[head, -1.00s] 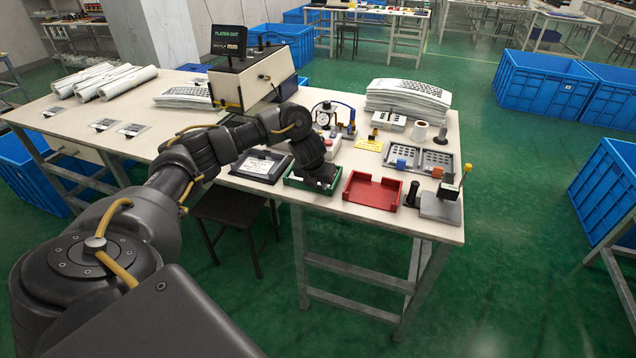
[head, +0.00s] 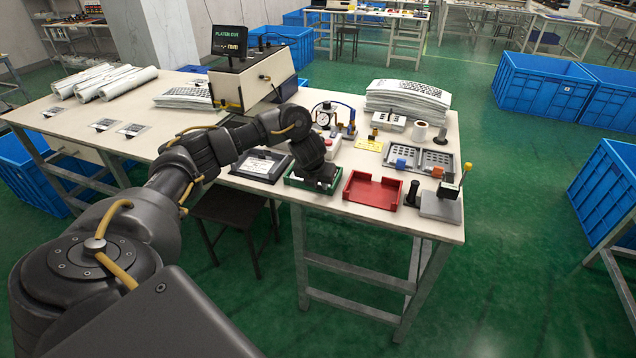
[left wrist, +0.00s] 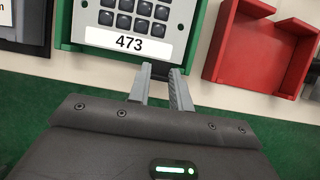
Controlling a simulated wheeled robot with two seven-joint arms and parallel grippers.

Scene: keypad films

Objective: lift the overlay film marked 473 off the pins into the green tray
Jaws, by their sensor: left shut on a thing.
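The overlay film marked 473 (left wrist: 128,42) shows in the left wrist view as a pale sheet with dark round-cornered keys and a white number label. It lies within the outline of the green tray (left wrist: 195,32); I cannot tell whether it touches the tray floor. My left gripper (left wrist: 160,70) is shut on the film's near edge, just below the label. In the head view, my left gripper (head: 325,180) is over the green tray (head: 297,183) and hides most of its inside and the film. My right gripper is not in view.
A red tray (head: 372,190) stands just right of the green tray. A dark framed plate (head: 261,166) lies to its left. A dial gauge (head: 323,118) stands behind, and a grey keypad fixture (head: 421,160) to the right. The table's front edge is close.

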